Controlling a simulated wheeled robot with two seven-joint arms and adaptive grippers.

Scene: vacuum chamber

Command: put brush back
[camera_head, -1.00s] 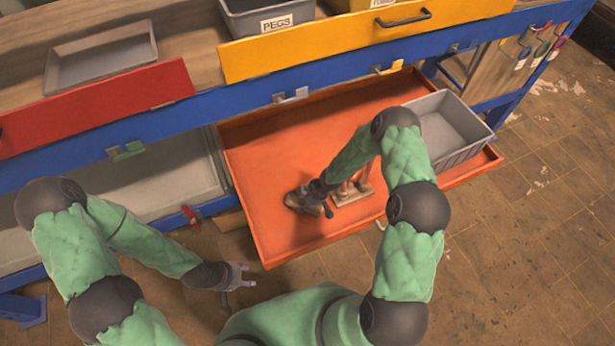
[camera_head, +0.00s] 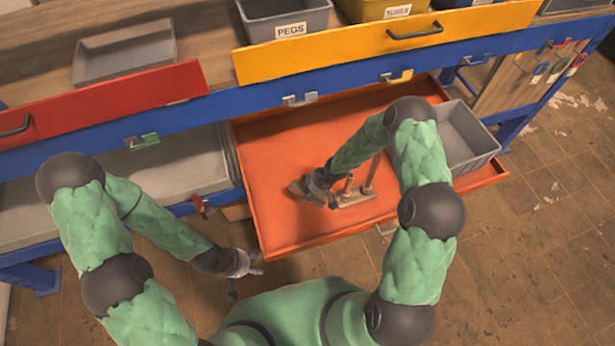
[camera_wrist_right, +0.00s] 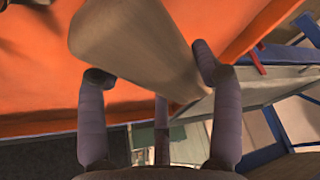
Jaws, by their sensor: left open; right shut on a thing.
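My right gripper (camera_head: 312,188) is low over the orange drawer and shut on a pale wooden piece, seemingly the brush. In the right wrist view this brush (camera_wrist_right: 130,40) is a smooth, beige, block-like shape between the two fingers (camera_wrist_right: 150,85). Its bristles cannot be made out. In the head view, only a small brownish part shows at the fingertips. A wooden stand (camera_head: 352,200) with upright posts is in the drawer, just right of the gripper and partly hidden by my right arm. My left gripper (camera_head: 246,268) is open and empty, outside the drawer's front left corner.
Red (camera_head: 110,105) and yellow (camera_head: 390,40) drawer fronts and a blue bench rail are above. The tiled floor (camera_head: 520,260) is clear at right.

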